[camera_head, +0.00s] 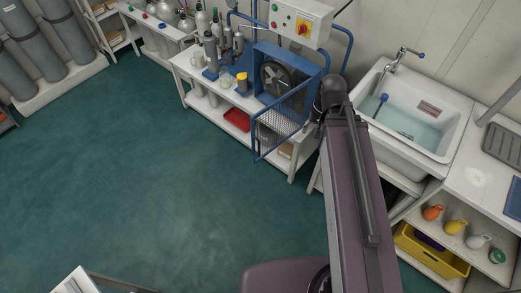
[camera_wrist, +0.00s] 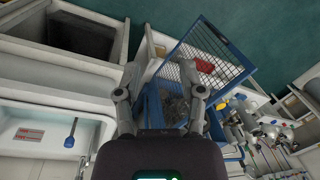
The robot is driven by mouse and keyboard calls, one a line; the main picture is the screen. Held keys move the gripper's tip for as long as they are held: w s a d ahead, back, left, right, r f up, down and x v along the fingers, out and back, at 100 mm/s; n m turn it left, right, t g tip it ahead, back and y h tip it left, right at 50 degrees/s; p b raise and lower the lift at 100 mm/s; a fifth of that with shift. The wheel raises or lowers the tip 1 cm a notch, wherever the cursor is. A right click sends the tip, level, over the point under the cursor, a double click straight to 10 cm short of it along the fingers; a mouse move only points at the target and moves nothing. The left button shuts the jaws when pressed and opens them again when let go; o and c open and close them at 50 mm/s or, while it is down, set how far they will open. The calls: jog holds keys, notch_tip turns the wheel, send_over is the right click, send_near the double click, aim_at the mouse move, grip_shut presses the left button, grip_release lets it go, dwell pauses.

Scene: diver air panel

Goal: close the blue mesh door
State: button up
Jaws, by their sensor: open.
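The blue mesh door (camera_head: 277,123) stands swung open from the blue guard frame (camera_head: 318,68) around a dark round machine (camera_head: 279,76) on the white bench. In the head view it juts out past the bench front, over the floor. In the wrist view the door (camera_wrist: 222,62) is a blue-framed mesh panel, tilted, just beyond and right of my fingers. My gripper (camera_wrist: 160,70) is open with nothing held between its fingers. It lies close to the door's frame, but I cannot tell whether it touches. In the head view my arm hides its fingers.
A sink (camera_head: 413,112) with a tap is right of my arm. Cylinders and a yellow-topped item (camera_head: 242,80) stand on the bench left of the guard. A red tray (camera_head: 238,118) is on the shelf below. A control box (camera_head: 300,22) hangs above. The green floor ahead is clear.

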jog(key=w+a+f+m+y+b, duration=0.2)
jog(key=a+f+m+y+b, duration=0.15)
jog(key=f+b, duration=0.45)
jog(key=w+a+f+m+y+b, duration=0.2)
jog(key=f+m+y+b, duration=0.15)
jog(key=f+b, duration=0.5)
jog(key=m+t+y+b, duration=0.4)
jog(key=m+y+b, duration=0.55)
jog(key=b, duration=1.65)
send_near(259, 146)
jog(key=d+m+h, duration=0.1)
jog(key=d+h, duration=0.1)
jog(key=d, duration=0.1)
jog(key=shift+s+d+m+y+b, duration=0.2)
jog(key=shift+d+m+y+b, duration=0.2)
jog(key=shift+m+y+b, duration=0.55)
jog(key=shift+a+r+n, duration=0.1)
jog(key=shift+n, duration=0.2)
jog(key=shift+f+x, duration=0.15)
jog(key=shift+x, duration=3.25)
jog(key=shift+f+x, duration=0.1)
jog(key=shift+x, duration=3.3)
